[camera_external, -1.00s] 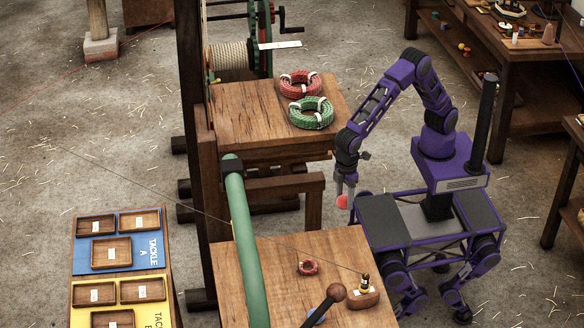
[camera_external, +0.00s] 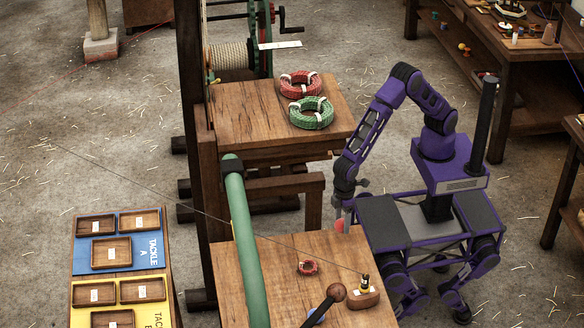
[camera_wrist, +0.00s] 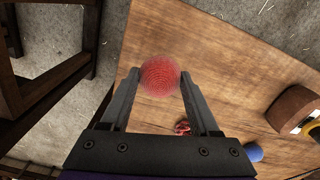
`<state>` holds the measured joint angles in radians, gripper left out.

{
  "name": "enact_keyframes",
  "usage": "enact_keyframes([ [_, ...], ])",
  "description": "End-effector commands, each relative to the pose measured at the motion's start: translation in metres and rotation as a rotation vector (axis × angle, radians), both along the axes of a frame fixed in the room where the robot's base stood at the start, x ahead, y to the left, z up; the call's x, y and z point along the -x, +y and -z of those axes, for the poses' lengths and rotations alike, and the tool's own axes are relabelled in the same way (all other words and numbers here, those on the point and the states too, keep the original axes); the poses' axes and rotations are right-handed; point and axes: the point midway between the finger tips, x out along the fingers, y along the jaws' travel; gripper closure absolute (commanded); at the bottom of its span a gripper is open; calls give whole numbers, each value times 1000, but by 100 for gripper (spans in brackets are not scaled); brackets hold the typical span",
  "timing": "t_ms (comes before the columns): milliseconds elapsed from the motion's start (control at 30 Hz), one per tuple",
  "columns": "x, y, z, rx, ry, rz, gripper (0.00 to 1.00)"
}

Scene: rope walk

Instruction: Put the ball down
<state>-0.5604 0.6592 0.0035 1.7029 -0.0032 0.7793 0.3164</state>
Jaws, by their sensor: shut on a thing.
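The red ball (camera_wrist: 161,79) is between the two fingertips of my gripper (camera_wrist: 160,82) in the wrist view, and the jaws are shut on it. In the external view the ball (camera_external: 341,225) shows below my gripper (camera_external: 342,212), near the right back edge of the front wooden table (camera_external: 275,262). The ball looks to be above the table's edge area, but I cannot tell its exact height. The table's bare top (camera_wrist: 210,60) lies behind the ball in the wrist view.
On the table are a small red ring coil (camera_external: 308,268), a wooden block (camera_external: 364,299), a dark mallet with a round brown end (camera_external: 337,292) and a blue thing (camera_wrist: 253,152). A green pole (camera_external: 243,235) crosses the table's left side. The rear table holds red and green rope coils (camera_external: 311,113).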

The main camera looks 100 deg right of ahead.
Motion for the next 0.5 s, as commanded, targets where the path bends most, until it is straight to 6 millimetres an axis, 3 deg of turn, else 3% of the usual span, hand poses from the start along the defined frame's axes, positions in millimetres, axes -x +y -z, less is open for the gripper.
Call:
enact_keyframes([
  [300, 1, 0, 42, 2, 3, 0, 92],
  [500, 0, 0, 43, 0, 0, 0, 92],
])
